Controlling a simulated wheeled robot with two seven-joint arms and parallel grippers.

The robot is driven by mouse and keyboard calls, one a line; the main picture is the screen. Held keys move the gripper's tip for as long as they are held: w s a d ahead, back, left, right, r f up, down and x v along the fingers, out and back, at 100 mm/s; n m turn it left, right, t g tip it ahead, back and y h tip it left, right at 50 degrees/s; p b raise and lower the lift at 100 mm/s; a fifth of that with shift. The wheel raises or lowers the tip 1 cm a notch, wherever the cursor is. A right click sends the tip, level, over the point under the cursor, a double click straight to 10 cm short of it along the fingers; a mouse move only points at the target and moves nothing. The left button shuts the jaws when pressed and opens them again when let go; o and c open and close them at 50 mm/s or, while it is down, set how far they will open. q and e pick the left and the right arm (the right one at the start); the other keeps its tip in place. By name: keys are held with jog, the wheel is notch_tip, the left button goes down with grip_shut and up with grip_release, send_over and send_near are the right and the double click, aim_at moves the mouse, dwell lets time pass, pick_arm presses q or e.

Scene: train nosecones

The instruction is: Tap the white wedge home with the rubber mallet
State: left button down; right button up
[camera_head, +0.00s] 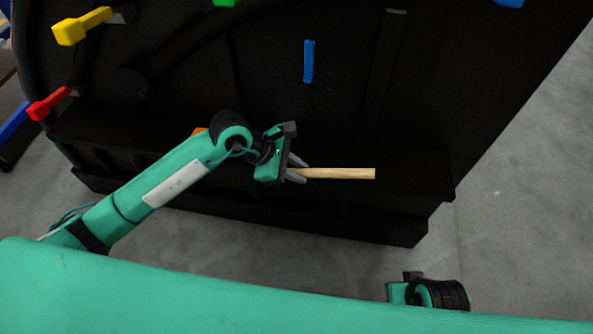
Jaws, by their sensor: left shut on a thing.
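My left gripper (300,170) is shut on the light wooden handle of the mallet (345,173). The handle sticks out level to the right of the fingers, in front of the black structure. I cannot make out the mallet's head; it may be hidden by the gripper or lost against the black. No white wedge can be made out in this view. Part of my right arm's wrist (435,293) shows at the bottom right, and its fingers cannot be seen.
The large black structure (260,215) has a stepped lower ledge. Yellow (70,32), red (42,107) and blue (308,62) pieces are on or beside it. A bit of orange (199,131) shows behind my left arm. Grey floor (520,190) is clear at right.

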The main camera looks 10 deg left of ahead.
pick_arm(q)
jog(key=shift+s, duration=0.7)
jog(key=shift+w+b, duration=0.7)
jog(key=shift+b, duration=0.2)
